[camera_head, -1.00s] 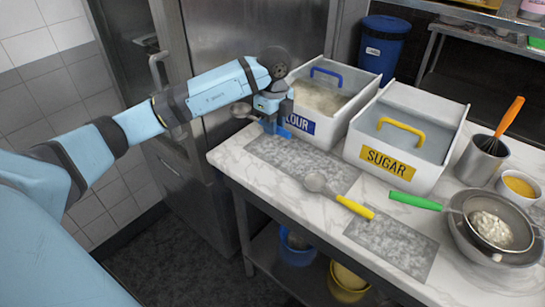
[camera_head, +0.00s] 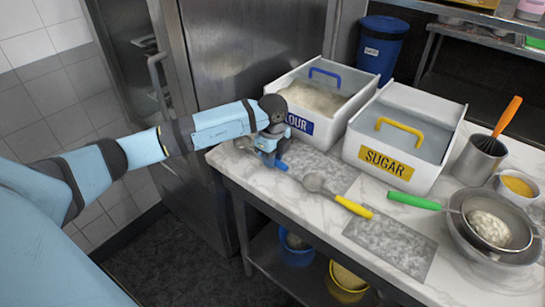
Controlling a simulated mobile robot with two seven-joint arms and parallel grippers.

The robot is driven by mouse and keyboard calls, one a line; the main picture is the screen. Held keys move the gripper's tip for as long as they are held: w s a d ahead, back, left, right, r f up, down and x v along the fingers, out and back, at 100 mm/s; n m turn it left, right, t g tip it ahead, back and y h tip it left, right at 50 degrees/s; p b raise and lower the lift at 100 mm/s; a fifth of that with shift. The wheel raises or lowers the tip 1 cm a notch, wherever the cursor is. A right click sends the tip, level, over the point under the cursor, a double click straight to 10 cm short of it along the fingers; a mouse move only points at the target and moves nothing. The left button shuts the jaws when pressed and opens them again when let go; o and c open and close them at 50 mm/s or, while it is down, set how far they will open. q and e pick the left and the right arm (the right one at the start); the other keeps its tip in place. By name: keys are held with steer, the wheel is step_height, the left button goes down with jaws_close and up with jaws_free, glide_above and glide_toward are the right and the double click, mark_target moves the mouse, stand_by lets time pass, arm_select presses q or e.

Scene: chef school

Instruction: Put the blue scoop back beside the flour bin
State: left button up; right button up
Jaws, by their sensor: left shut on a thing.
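My left gripper (camera_head: 270,159) is shut on the blue scoop, whose blue handle (camera_head: 282,166) sticks out to the right of the jaws. The scoop's metal bowl (camera_head: 242,143) shows to the left, partly hidden by my gripper. The scoop is low at the counter's left end, over or on the grey patch (camera_head: 318,170); I cannot tell whether it touches. The white flour bin (camera_head: 337,118) stands just behind it, its blue-and-white label partly covered by my arm. My right gripper is out of view.
A yellow-handled scoop (camera_head: 352,207) lies on the counter in front of the sugar bin (camera_head: 430,155). To the right are a green-handled sieve (camera_head: 414,201), a metal pot with a whisk (camera_head: 478,160) and a yellow-filled bowl (camera_head: 518,187). A steel cabinet (camera_head: 240,50) stands behind.

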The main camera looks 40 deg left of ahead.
arm_select(q)
steer(key=shift+f, duration=0.1)
steer(key=o, duration=0.9)
step_height(320, 180, up, 12)
steer(key=shift+r, duration=0.15)
stand_by(0.3)
